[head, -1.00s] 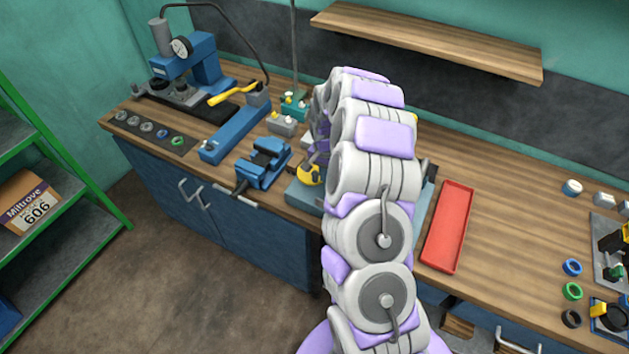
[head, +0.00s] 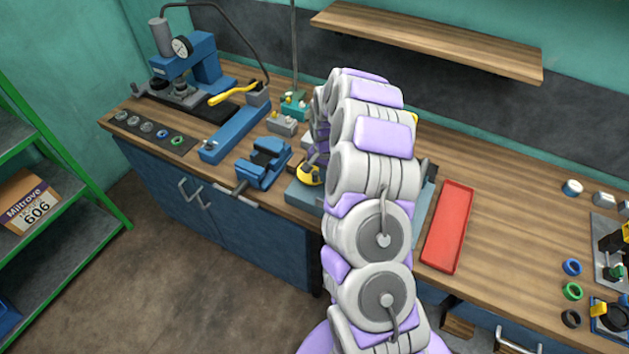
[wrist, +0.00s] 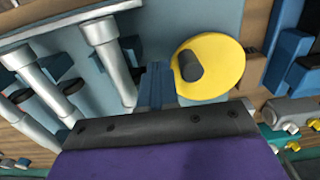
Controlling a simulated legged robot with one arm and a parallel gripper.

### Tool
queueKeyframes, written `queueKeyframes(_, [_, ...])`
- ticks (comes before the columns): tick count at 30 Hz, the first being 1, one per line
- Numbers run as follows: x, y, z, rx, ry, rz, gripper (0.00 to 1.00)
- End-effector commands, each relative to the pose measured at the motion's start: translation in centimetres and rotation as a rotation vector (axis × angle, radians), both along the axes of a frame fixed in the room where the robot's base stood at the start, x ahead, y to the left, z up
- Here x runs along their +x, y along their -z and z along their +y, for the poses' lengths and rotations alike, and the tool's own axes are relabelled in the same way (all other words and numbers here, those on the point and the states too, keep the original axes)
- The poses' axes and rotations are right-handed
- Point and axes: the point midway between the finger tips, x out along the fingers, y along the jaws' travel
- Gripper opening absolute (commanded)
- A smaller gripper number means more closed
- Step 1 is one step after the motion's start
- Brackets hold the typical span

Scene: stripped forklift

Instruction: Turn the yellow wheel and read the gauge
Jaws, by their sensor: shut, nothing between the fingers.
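The yellow wheel (wrist: 228,66) is a flat disc with a dark round knob (wrist: 190,66) on its face. In the head view it shows partly behind my arm (head: 307,177). My gripper (wrist: 157,72) is shut and empty; its blue-grey fingers stand just left of the wheel in the wrist view. I cannot tell whether they touch its rim. In the head view my arm hides most of the gripper. A round white gauge (head: 182,46) is on the blue press at the back left; its reading is too small to make out.
A blue vise (head: 263,163) stands left of the wheel. A red tray (head: 447,227) lies to the right. Silver cylindrical parts (wrist: 112,55) stand left of my fingers in the wrist view. A wooden shelf (head: 425,42) hangs above.

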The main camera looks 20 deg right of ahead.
Motion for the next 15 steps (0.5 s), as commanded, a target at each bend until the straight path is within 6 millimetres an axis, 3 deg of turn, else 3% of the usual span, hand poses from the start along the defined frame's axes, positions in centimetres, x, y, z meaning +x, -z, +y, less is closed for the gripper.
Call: queueKeyframes(15, [0.0,1.7,0.0,0.000,0.000,0.000,0.00])
